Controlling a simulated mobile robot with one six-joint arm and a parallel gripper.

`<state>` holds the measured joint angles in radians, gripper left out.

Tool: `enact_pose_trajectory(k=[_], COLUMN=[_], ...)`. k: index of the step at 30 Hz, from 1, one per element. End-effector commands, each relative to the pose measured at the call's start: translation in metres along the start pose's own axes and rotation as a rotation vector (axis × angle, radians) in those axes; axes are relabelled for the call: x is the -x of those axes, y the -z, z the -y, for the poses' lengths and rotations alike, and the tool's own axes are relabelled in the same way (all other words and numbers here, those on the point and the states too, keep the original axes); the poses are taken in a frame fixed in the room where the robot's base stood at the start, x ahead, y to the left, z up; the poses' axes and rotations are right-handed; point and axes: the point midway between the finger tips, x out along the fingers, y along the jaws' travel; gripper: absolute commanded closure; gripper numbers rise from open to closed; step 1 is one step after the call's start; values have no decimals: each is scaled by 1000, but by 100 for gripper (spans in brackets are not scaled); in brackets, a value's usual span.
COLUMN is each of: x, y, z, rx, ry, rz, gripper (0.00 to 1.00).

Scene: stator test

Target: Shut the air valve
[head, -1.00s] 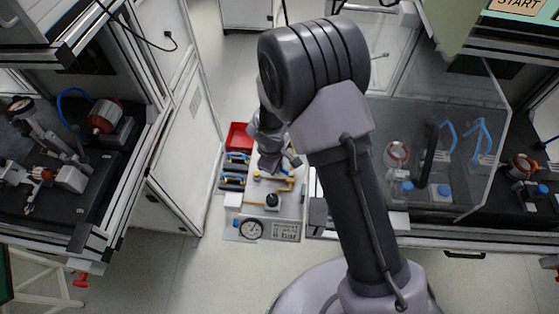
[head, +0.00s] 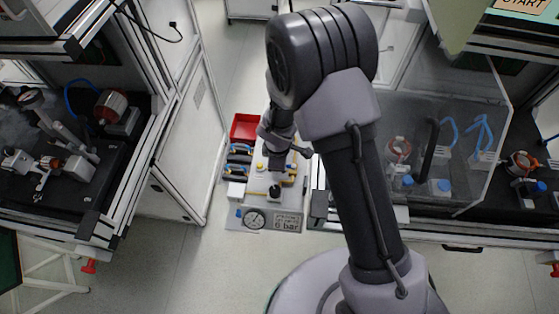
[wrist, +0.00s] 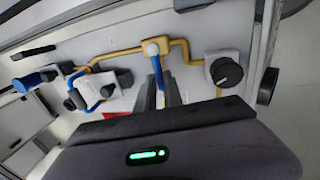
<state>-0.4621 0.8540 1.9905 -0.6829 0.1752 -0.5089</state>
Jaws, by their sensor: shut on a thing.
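The air valve shows in the wrist view as a pale valve body (wrist: 152,48) on a yellow pipe, with a blue lever (wrist: 157,70) running down from it. My gripper (wrist: 160,95) is shut on this blue lever, with its two dark fingers on either side of it. The lever's lower end is hidden between the fingers. In the head view my gripper (head: 277,168) is over the air panel (head: 236,212), and my arm hides part of the valve there.
A black round knob (wrist: 228,72) is right of the valve. Blue tubing (wrist: 84,88) and a blue cylindrical part (wrist: 30,82) are at left. In the head view, a gauge (head: 255,219) is at the panel's front and a red bin (head: 243,127) behind. Cabinets flank it.

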Motion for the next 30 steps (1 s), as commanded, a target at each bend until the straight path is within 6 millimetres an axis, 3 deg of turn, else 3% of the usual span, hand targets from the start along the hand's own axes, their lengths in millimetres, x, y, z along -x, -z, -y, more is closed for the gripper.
enact_pose_trajectory(k=[6,7,10,20,23,30], x=[0,0,0,3,19,99], y=[0,0,0,0,0,1], z=[1,1,1,0,-1,-2], rx=[1,1,0,-1,-1,-1], ry=[1,1,1,0,-1,-2], rz=[1,1,1,0,0,-1], gripper=[100,85,67,67,67,67])
